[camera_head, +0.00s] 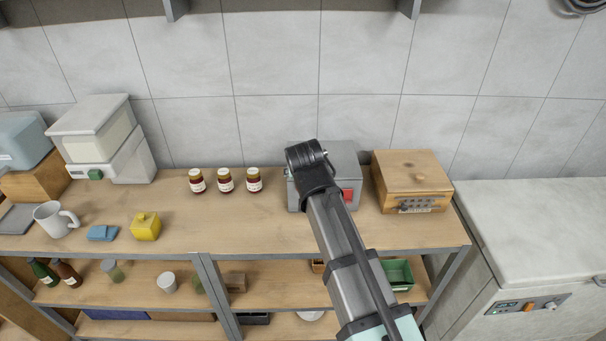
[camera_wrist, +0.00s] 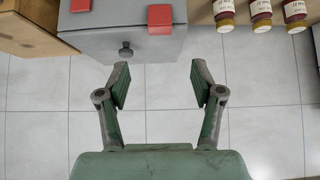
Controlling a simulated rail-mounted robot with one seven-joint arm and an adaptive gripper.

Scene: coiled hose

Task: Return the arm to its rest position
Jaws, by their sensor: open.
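My arm (camera_head: 338,240) reaches up from the bottom of the head view, its black joint in front of a grey metal box (camera_head: 345,160) on the bench. The fingers are not discernible in the head view. In the wrist view my gripper (camera_wrist: 159,75) is open, with two fingers apart and nothing between them. The grey box also shows there (camera_wrist: 100,42), with a dark knob (camera_wrist: 126,49) and red parts (camera_wrist: 160,18), beyond the fingertips at upper left.
A wooden box (camera_head: 412,175) stands right of the grey box. Three jars (camera_head: 225,181) stand to the left, with a yellow container (camera_head: 145,227), blue block (camera_head: 103,233) and mug (camera_head: 50,220) beyond. A white chest (camera_head: 540,225) is at the right. Bench space before the jars is clear.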

